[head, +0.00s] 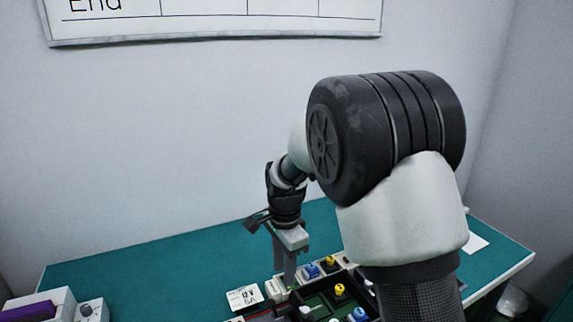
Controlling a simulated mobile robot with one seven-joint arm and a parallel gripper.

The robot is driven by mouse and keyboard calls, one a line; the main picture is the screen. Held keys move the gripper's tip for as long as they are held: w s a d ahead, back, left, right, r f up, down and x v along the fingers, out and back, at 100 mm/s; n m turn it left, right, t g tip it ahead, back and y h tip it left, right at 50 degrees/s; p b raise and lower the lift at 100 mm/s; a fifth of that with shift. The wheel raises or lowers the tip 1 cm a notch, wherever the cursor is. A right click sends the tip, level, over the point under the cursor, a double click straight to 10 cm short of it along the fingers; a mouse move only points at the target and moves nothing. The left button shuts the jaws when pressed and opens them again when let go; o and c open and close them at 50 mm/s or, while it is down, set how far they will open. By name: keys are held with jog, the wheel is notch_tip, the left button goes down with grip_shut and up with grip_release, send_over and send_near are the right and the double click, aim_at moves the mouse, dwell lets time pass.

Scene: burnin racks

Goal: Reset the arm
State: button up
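My arm comes up from the lower right and bends over the table. My gripper (286,276) points down at the end of it, above or beside the near row of parts. Its fingers overlap in this view, so whether they are apart or closed, and whether they touch anything, cannot be told. A dark tray (316,301) with yellow and blue knobbed parts lies just right of the fingers, partly hidden by my arm and cut off by the bottom edge.
The green table (150,268) is clear at the back left. A white box with a purple part (35,309) stands at the lower left. A white sheet (475,242) lies at right. A whiteboard (210,38) hangs behind.

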jog(key=s+d+r+n+t, duration=0.2)
jog(key=s+d+r+n, duration=0.2)
jog(key=s+d+r, duration=0.4)
jog(key=s+d+r+n+t, duration=0.2)
jog(key=s+d+r+n, duration=0.2)
jog(key=s+r, duration=0.45)
jog(key=s+d+r+n+t, duration=0.1)
jog(key=s+d+n, duration=0.2)
jog(key=s, duration=0.3)
jog(key=shift+s+d+r+n, duration=0.3)
jog(key=shift+s+r+n, duration=0.1)
jog(key=shift+n, duration=0.1)
